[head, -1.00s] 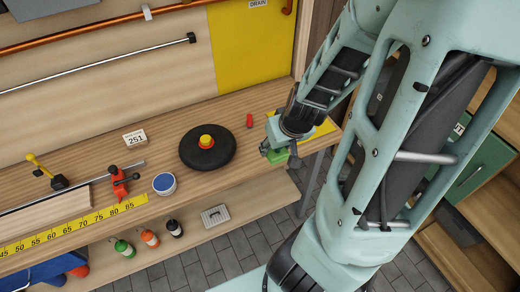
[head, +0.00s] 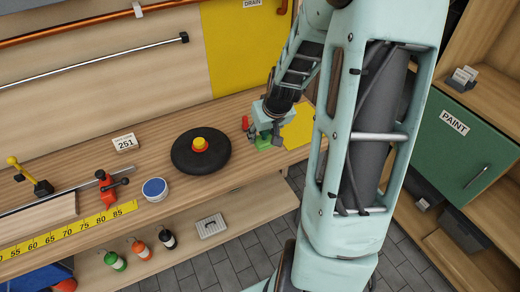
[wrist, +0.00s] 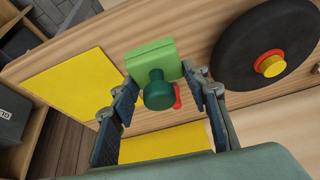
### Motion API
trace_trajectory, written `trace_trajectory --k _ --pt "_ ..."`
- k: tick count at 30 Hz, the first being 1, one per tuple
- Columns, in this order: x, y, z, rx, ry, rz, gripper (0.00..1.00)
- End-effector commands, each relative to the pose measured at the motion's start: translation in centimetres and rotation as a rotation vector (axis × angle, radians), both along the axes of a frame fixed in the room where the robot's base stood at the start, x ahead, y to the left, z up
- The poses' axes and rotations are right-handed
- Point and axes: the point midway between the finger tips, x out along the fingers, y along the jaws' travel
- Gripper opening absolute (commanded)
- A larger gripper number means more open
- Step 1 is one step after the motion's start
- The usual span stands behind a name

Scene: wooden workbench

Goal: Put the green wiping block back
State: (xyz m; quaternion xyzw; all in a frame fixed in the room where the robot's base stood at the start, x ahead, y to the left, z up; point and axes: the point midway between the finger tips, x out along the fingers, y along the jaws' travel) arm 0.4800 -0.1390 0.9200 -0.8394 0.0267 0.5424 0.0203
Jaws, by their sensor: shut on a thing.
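My gripper (head: 266,134) is shut on the green wiping block (head: 263,143), near the right end of the workbench. In the wrist view the block (wrist: 153,58) is a light green square pad with a darker green round knob, and the knob is between the two fingers (wrist: 158,104). A flat yellow square (head: 299,127) lies on the bench just right of the block; it also shows left of the block in the wrist view (wrist: 68,90). I cannot tell whether the block touches the bench.
A black disc (head: 187,158) with a red and yellow knob lies left of my gripper. A small red object (head: 246,122) stands close behind the block. A blue-topped tin (head: 155,188), a red clamp (head: 107,186) and a yellow tape measure (head: 75,231) are farther left.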

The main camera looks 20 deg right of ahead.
Motion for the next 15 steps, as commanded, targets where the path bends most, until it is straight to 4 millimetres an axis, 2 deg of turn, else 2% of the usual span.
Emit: trace_trajectory --k 1,3,11,15 --pt "0.7 -0.1 -1.7 0.0 0.001 0.002 0.2" --pt "1.6 -0.2 -2.6 0.0 0.001 0.002 0.2" --pt "3.1 -0.6 -4.0 0.0 0.001 -0.001 0.2" --pt "3.8 -0.7 -5.4 0.001 0.002 0.0 0.2"
